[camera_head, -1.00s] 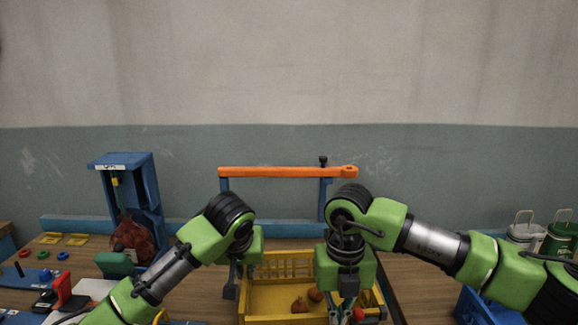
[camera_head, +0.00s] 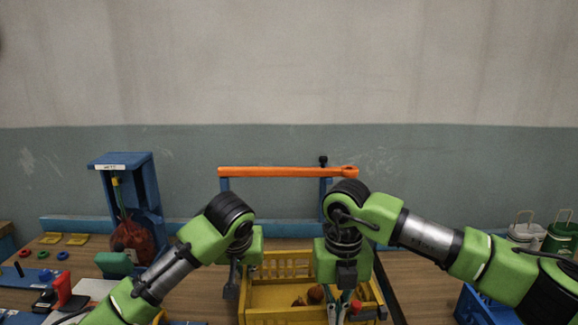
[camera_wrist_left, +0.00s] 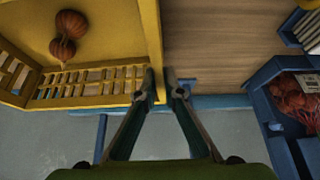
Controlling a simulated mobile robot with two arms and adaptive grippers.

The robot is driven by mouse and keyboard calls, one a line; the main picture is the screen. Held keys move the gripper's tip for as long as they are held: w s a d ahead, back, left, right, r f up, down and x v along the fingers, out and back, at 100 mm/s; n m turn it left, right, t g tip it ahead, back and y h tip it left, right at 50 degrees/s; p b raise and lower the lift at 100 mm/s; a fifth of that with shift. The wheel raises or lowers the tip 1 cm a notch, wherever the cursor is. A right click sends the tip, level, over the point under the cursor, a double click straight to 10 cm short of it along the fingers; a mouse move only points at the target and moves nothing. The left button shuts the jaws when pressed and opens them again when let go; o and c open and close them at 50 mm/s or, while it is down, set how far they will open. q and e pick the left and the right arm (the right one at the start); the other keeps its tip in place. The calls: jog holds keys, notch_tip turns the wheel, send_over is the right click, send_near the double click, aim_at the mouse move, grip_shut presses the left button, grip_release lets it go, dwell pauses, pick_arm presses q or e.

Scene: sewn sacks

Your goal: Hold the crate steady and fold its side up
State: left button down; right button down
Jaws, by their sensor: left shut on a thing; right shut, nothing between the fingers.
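The yellow crate (camera_head: 257,300) stands on the table and holds a few brown onions (camera_head: 315,294). My left gripper (camera_head: 232,285) is shut on the crate's left wall; the left wrist view shows the fingers (camera_wrist_left: 162,88) on either side of the wall (camera_wrist_left: 151,40) near the far corner.
An orange bar (camera_head: 288,172) on blue posts stands behind the crate. A blue stand (camera_head: 145,190) with a red net sack (camera_head: 131,240) is at the left. A blue bin (camera_head: 482,308) is at the right. Bare table lies right of the crate.

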notch_tip(320, 180, up, 10)
jog(key=s, duration=0.2)
dwell(0.9)
